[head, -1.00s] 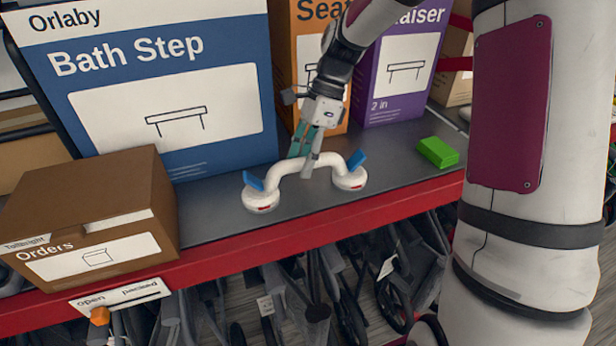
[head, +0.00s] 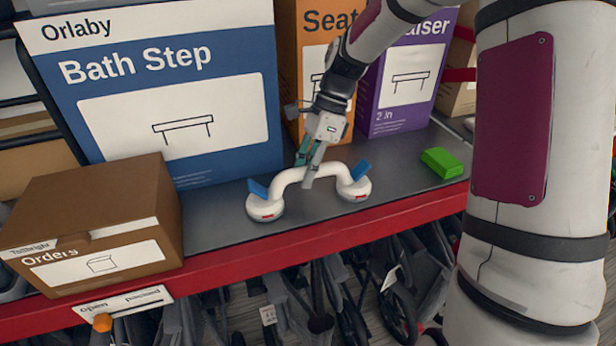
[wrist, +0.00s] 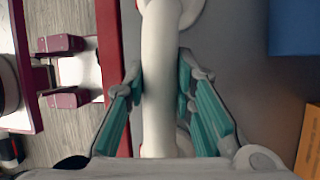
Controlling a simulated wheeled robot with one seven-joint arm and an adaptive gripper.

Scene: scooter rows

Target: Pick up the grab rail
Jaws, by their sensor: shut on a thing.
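The white grab rail (head: 291,178) has two round suction cups with blue levers and stands on the grey shelf (head: 222,222) near its red front edge. My gripper (head: 309,172) comes down from above onto the middle of its bar. In the wrist view the rail (wrist: 160,85) runs up the picture between the teal-padded fingers of my gripper (wrist: 160,100), which are shut on the bar. The cups appear to sit on or very near the shelf; I cannot tell if there is a gap.
A brown Orders carton (head: 90,220) stands left of the rail. A blue Bath Step box (head: 165,110), an orange box (head: 300,25) and a purple box (head: 405,85) stand behind. A green block (head: 442,162) lies to the right. Dark folded wheeled items fill the space below.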

